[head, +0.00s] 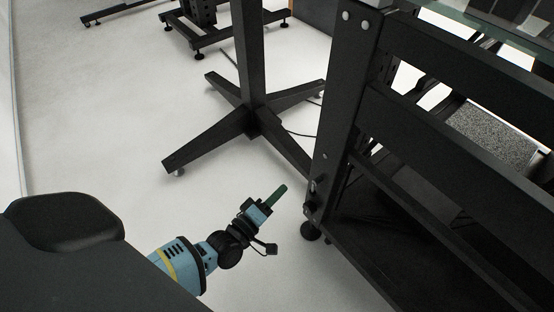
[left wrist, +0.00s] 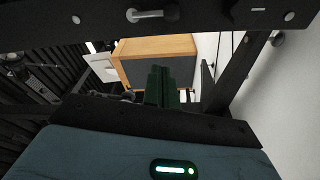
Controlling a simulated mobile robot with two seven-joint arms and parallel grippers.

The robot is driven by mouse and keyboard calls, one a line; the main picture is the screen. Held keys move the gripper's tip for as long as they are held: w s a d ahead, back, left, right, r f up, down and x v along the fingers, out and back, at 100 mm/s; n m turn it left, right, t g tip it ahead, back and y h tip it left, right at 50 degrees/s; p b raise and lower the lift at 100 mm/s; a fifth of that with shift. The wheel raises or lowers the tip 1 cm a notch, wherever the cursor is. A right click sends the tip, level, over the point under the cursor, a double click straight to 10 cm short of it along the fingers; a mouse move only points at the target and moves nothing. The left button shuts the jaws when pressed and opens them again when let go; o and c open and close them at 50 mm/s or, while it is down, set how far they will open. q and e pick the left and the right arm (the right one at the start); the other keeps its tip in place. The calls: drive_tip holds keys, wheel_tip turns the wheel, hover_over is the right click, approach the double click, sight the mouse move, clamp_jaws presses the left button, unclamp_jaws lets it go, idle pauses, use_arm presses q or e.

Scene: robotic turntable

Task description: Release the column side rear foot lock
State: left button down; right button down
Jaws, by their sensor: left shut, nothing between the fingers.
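The rear foot lock appears as small dark fittings (head: 311,204) low on the black upright (head: 345,100) of the frame, just above a round foot (head: 310,231). Its exact shape and setting are too small and dark to tell. My left gripper (head: 277,192) is close to the left of these fittings, apart from them, with its green fingers shut and empty. In the left wrist view the shut fingers (left wrist: 158,86) point away from the camera. A metal pin (left wrist: 150,15) on a black beam shows at the top there; I cannot tell whether it belongs to the lock. My right gripper is in neither view.
A black pedestal with spread feet (head: 250,122) stands behind the gripper, and a cable lies on the floor beside it. The black frame's rails (head: 450,75) fill the right side. The pale floor (head: 90,130) at left is clear. A wooden box (left wrist: 160,45) shows in the left wrist view.

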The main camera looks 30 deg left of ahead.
use_arm(q)
drive_tip(key=w+d+b, duration=0.1)
drive_tip(key=w+d, duration=0.1)
drive_tip(key=w+d+f+b, duration=0.1)
drive_tip(key=w+d, duration=0.1)
drive_tip(key=shift+w+d+b, duration=0.2)
drive_tip(key=shift+w+b, duration=0.15)
idle(0.3)
drive_tip(key=shift+s+d, duration=0.1)
